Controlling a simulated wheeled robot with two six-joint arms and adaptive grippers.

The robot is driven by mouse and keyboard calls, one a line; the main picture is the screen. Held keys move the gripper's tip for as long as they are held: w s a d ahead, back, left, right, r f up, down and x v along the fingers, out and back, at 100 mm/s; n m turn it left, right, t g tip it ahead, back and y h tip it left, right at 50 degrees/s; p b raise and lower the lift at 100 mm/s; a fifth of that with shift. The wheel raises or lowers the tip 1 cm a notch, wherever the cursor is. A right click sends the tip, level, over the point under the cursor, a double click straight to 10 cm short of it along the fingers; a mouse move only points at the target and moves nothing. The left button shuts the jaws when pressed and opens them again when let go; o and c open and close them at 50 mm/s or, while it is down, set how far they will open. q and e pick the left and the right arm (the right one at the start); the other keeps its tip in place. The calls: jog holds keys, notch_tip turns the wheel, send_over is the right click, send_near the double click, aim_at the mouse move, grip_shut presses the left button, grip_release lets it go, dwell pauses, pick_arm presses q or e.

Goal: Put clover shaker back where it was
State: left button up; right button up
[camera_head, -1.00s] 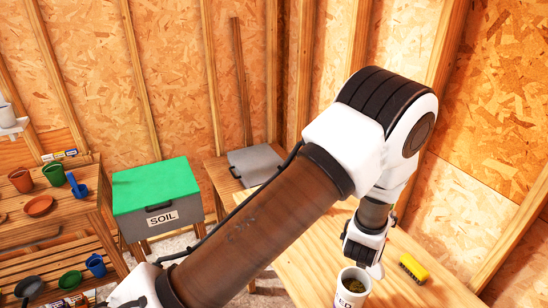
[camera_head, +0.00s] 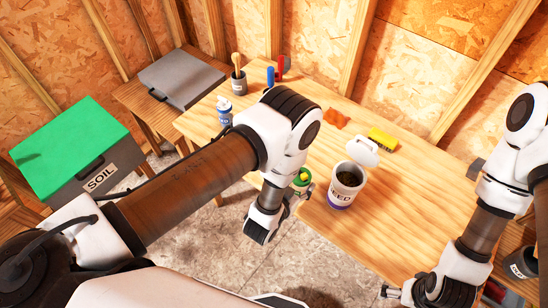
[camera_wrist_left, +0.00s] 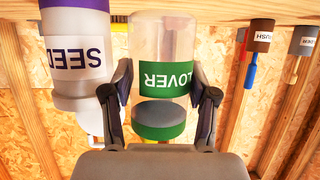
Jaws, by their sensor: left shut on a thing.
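The clover shaker (camera_head: 302,176) has a green top and shows at the table's near edge, left of the seed tub (camera_head: 341,194). My left gripper (camera_head: 297,189) is shut on it. In the left wrist view, the shaker (camera_wrist_left: 163,52) has a clear body and a green label with inverted lettering. It sits between the two fingers of the left gripper (camera_wrist_left: 165,98). The seed tub (camera_wrist_left: 75,60) stands close beside it there. In the head view, the tub is open with dark contents. My right gripper (camera_head: 395,292) is at the lower right, and its jaws are unclear.
A brush pot (camera_head: 238,84) and blue-white bottle (camera_head: 224,110) stand at the table's far left. The right tabletop is largely clear.

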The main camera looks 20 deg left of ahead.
pick_arm(q)
jog(key=w+a+f+b, duration=0.1)
jog(key=b, duration=0.4)
jog(key=w+a+f+b, duration=0.1)
jog(key=w+a+b, duration=0.1)
jog(key=b, duration=0.2)
jog(key=shift+w+a+f+b, duration=0.1)
jog(key=shift+w+a+b, duration=0.1)
jog(key=shift+b, duration=0.2)
jog(key=w+a+b, duration=0.2)
jog(key=b, duration=0.7)
jog(key=shift+w, duration=0.2)
jog(key=w+a+b, duration=0.1)
jog(key=w+a, duration=0.4)
jog(key=w, duration=0.1)
jog(key=shift+a, duration=0.35)
notch_tip(320, 180, down, 3)
jog(key=b, duration=0.3)
jog(key=shift+d, duration=0.15)
jog(key=shift+w, duration=0.1)
jog(key=shift+f, duration=0.15)
jog(key=o, duration=1.1)
jog(key=shift+o, duration=0.6)
